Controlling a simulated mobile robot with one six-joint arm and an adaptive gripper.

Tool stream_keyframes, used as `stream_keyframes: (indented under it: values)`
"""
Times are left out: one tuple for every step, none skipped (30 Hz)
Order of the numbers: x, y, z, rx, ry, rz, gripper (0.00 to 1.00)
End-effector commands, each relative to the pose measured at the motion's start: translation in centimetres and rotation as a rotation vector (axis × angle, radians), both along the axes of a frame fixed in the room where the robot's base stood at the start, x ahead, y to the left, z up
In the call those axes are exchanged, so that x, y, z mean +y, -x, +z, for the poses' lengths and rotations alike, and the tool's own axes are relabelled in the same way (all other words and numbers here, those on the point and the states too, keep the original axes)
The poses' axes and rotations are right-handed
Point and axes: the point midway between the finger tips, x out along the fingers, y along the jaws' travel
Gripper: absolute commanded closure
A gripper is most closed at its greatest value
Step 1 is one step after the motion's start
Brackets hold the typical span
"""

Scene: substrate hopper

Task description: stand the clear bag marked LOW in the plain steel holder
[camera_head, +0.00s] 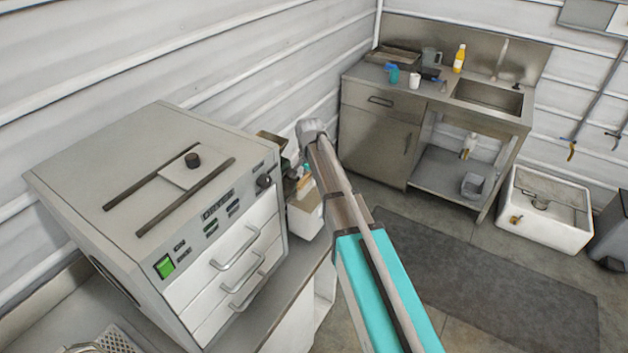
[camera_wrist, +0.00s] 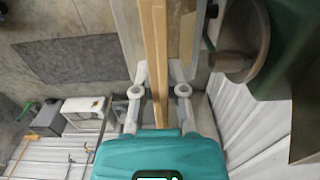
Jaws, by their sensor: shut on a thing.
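My gripper (camera_wrist: 158,40) shows in the wrist view with its teal body at the bottom and a pale finger on each side. A long, narrow tan thing (camera_wrist: 159,70) lies between the fingers, and the gripper is shut on it. It is seen edge-on, and no LOW marking shows, so I cannot tell whether it is the clear bag. I cannot make out the plain steel holder in either view.
A grey cabinet with drawers (camera_head: 228,262) stands at the left in the head view, close to my arm. Behind it is a sink counter (camera_head: 440,108) with bottles and cups. A dark green machine (camera_wrist: 262,70) is at the right in the wrist view. A dark mat (camera_head: 500,285) covers open floor.

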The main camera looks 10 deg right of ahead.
Motion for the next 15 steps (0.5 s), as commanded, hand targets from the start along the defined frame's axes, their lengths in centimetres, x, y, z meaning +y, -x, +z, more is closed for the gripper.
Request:
stream_keyframes:
  values:
    - [0.1, -0.4, -0.6, 0.000, 0.000, 0.000, 1.00]
    - [0.1, -0.4, -0.8, 0.000, 0.000, 0.000, 1.00]
    - [0.1, -0.3, -1.1, 0.000, 0.000, 0.000, 1.00]
    - [0.1, -0.3, -1.3, 0.000, 0.000, 0.000, 1.00]
    - [0.1, -0.3, -1.6, 0.000, 0.000, 0.000, 1.00]
    - [0.1, -0.3, -1.9, 0.000, 0.000, 0.000, 1.00]
    - [0.1, -0.3, -2.1, 0.000, 0.000, 0.000, 1.00]
    - [0.1, -0.3, -2.3, 0.000, 0.000, 0.000, 1.00]
    - [0.1, -0.3, -2.5, 0.000, 0.000, 0.000, 1.00]
    - [0.1, -0.3, -2.7, 0.000, 0.000, 0.000, 1.00]
    - [0.1, -0.3, -2.8, 0.000, 0.000, 0.000, 1.00]
    - [0.1, -0.3, -3.0, 0.000, 0.000, 0.001, 1.00]
    - [0.1, -0.3, -3.1, 0.000, 0.000, 0.001, 1.00]
    - [0.1, -0.3, -3.2, 0.000, 0.000, 0.001, 1.00]
    - [0.1, -0.3, -3.3, 0.000, 0.000, 0.001, 1.00]
